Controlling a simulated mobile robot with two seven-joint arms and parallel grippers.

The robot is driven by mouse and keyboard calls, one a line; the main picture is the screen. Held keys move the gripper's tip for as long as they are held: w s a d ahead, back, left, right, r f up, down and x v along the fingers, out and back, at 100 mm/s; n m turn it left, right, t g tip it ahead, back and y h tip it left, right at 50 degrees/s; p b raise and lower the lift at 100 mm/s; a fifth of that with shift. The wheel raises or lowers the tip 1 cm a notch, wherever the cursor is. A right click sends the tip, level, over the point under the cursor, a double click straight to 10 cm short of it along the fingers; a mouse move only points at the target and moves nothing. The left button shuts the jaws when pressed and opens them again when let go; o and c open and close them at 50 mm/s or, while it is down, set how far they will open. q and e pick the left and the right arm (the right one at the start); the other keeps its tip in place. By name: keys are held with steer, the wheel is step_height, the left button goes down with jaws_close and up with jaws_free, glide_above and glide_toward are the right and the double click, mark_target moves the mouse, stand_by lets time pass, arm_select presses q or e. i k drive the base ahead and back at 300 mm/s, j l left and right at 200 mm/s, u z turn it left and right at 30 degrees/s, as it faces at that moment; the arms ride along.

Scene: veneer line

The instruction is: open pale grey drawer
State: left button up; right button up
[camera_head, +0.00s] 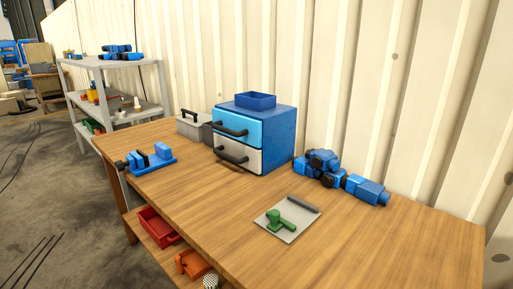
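A small blue cabinet (275,139) stands on the wooden workbench near the wall. It has two drawers, one above the other. The pale grey drawer (245,157) is the lower one, with a dark bar handle (231,156) across its front. It looks closed. The light blue drawer (246,128) above it has a similar dark handle (230,130) and also looks closed. Neither of my grippers shows in the head view.
A blue open bin (255,101) sits on the cabinet. A grey box (192,125) stands left of it, a blue vise (151,159) at the bench's left edge. Blue tools (322,166) lie right; a pale mat (271,226) with a green item lies in front. Bare wood (205,190) lies before the drawers.

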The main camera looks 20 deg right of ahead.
mark_target(248, 156)
steer(key=i+j+z, duration=0.2)
steer(key=z, duration=0.25)
steer(key=i+j+z, duration=0.55)
steer(key=j+z, duration=0.15)
steer(key=z, duration=0.15)
steer(key=i+j+z, duration=0.1)
steer(key=j+z, duration=0.35)
